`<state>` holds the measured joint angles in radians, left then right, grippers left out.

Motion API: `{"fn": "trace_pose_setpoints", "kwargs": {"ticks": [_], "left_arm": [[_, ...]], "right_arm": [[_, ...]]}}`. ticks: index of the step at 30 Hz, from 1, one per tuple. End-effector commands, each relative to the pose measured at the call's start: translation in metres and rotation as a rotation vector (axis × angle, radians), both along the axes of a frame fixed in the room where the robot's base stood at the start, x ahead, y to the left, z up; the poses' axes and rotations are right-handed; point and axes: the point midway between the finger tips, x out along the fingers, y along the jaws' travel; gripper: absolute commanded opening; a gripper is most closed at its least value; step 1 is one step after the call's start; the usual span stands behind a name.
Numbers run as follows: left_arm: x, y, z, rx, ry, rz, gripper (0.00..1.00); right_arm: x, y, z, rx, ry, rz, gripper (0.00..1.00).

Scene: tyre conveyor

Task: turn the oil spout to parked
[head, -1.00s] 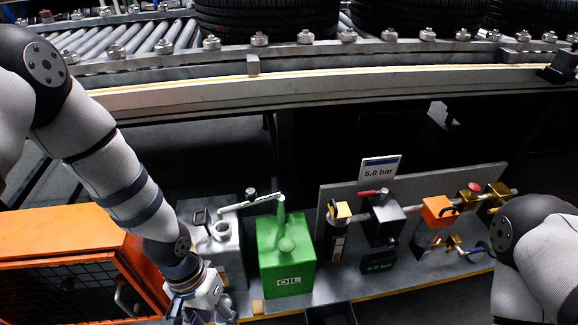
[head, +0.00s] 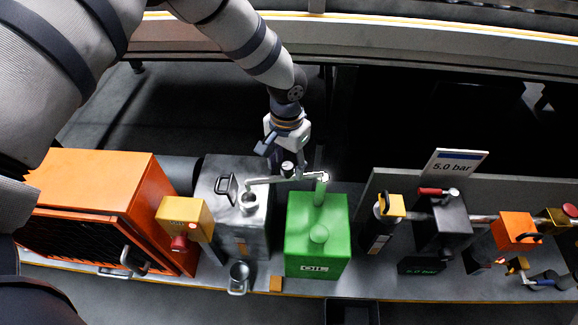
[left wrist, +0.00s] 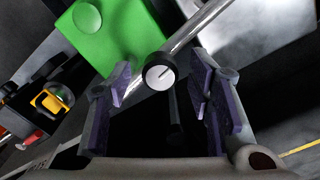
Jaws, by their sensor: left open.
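The oil spout (head: 268,181) is a pale metal tube. It runs left from the green oil can (head: 318,250) to above the round opening on the grey metal tank (head: 235,205). A black knob (head: 288,168) with a pale face stands on the spout; the knob also shows in the left wrist view (left wrist: 158,72). My left gripper (head: 284,152) is open just behind the spout knob. In the left wrist view, the knob and spout (left wrist: 185,40) lie ahead of the gap between the purple finger pads (left wrist: 163,95). I cannot tell whether the pads touch them. My right gripper is out of view.
An orange cabinet (head: 100,200) stands at the left, with a yellow box (head: 185,215) with a red knob beside it. A metal cup (head: 239,277) sits in front of the tank. Valves and the 5.0 bar sign (head: 456,165) are at the right. The conveyor edge runs behind.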

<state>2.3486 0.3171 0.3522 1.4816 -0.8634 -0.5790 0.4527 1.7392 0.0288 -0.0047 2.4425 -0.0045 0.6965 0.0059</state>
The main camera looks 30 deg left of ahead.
Motion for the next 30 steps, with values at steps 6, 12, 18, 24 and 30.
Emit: {"fn": "trace_pose_setpoints", "kwargs": {"ticks": [6, 12, 18, 24, 30], "left_arm": [[-0.0001, 0.0000, -0.0154, 0.000, 0.000, -0.001, 0.47], [0.0000, -0.0001, -0.0149, 0.000, -0.001, -0.001, 0.45], [-0.0001, -0.0001, -0.0149, 0.000, 0.000, -0.001, 0.00], [-0.0003, -0.0003, -0.0148, 0.000, 0.000, -0.002, 0.00], [-0.0021, -0.0023, -0.0142, 0.000, 0.000, -0.014, 0.00]], "right_arm": [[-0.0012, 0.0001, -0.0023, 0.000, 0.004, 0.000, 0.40], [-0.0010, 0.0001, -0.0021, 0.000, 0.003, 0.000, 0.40], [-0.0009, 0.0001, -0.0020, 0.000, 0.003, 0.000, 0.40], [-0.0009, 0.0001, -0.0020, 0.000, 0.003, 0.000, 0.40], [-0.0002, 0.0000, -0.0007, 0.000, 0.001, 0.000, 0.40]]}}
